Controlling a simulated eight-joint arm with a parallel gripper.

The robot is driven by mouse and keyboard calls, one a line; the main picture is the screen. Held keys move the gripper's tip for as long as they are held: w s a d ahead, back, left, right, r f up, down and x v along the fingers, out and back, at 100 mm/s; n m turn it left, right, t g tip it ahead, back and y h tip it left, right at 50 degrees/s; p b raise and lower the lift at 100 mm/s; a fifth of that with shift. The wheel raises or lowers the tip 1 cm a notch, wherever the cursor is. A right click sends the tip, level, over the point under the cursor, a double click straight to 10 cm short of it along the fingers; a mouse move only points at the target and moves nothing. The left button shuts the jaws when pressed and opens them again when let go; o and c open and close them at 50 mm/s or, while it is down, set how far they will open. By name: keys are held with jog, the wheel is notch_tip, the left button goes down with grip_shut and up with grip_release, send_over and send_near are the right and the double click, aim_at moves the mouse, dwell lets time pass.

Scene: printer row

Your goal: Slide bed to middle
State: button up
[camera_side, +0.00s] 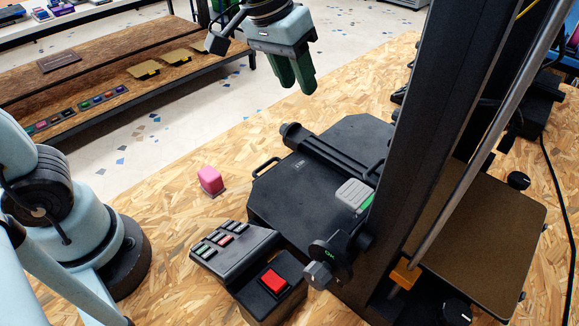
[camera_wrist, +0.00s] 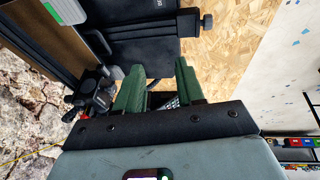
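The bed looks to be the flat brown plate (camera_side: 490,235) with black corner knobs and an orange clip, on the right side of the printer's upright frame (camera_side: 420,130). The frame hides part of its left side. A brown strip (camera_wrist: 25,35) at the left of the wrist view may be the same plate; I cannot be sure. My gripper (camera_side: 298,88) hangs above and beyond the black printer base (camera_side: 325,215), clear of the bed. Its two green fingers are apart with nothing between them, as the wrist view also shows (camera_wrist: 158,82).
A red button box (camera_side: 273,281) and a key panel (camera_side: 222,247) stand in front of the base. A pink block (camera_side: 210,180) lies left of it. A grey-and-green head (camera_side: 354,195) sits by the frame. The wooden table (camera_side: 185,225) is open to the left.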

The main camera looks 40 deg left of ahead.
aim_at(374, 165)
jog(key=w+d+g, duration=0.4)
jog(key=w+d, duration=0.1)
jog(key=d, duration=0.7)
jog(key=f, duration=0.4)
jog(key=d+f, duration=0.1)
jog(key=f, duration=0.2)
jog(key=d+f, duration=0.1)
jog(key=f, duration=0.3)
jog(key=shift+f, duration=0.3)
grip_shut()
